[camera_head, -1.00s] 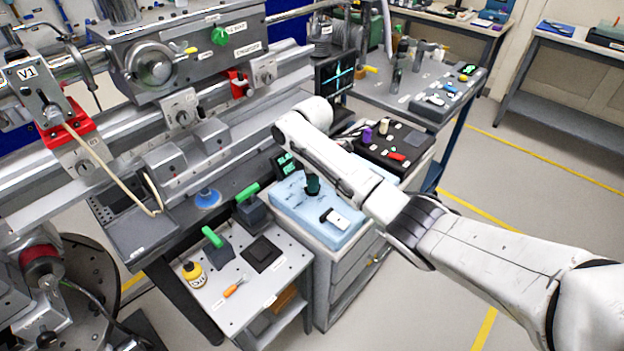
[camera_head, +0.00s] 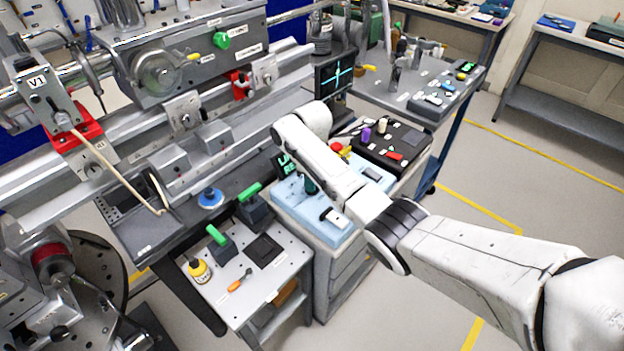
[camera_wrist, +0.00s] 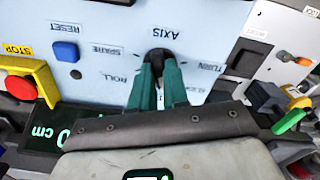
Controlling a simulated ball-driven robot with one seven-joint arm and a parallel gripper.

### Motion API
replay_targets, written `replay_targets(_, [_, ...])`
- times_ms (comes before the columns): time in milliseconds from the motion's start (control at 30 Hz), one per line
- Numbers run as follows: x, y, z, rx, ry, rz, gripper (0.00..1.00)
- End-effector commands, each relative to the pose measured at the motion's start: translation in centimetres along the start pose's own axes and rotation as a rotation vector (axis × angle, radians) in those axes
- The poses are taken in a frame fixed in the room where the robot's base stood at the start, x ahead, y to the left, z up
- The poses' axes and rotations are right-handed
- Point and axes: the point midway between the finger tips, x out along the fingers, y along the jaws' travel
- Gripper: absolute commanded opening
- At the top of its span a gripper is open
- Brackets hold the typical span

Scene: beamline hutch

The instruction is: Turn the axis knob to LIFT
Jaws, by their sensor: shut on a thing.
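The axis knob (camera_wrist: 160,56) is a dark knob below the AXIS label on a light-blue panel (camera_wrist: 105,18) in the wrist view. My gripper (camera_wrist: 158,76), with dark green fingers, is shut on the knob, one finger on each side. ROLL is printed to the left of the knob and TURN to the right. Another label at the lower right is partly covered by a finger, and I cannot read LIFT anywhere. The knob's pointer direction is unclear. In the head view the panel (camera_head: 284,196) lies under my arm, which hides the knob.
A red STOP button (camera_wrist: 20,88) on a yellow base and a blue RESET button (camera_wrist: 66,51) sit left in the wrist view.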

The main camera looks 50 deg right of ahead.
Motion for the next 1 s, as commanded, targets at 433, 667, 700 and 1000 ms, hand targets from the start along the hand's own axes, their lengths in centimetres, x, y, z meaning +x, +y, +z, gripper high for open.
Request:
replay_targets(433, [-0.09,0.03,-0.05,0.011,0.001,0.002,0.0])
replay_targets(667, [-0.06,0.02,-0.04,0.01,0.001,0.001,0.36])
replay_targets(700, [-0.05,0.02,-0.03,0.01,0.001,0.001,0.4])
replay_targets(1000, [-0.29,0.03,-0.05,0.01,0.001,0.001,0.4])
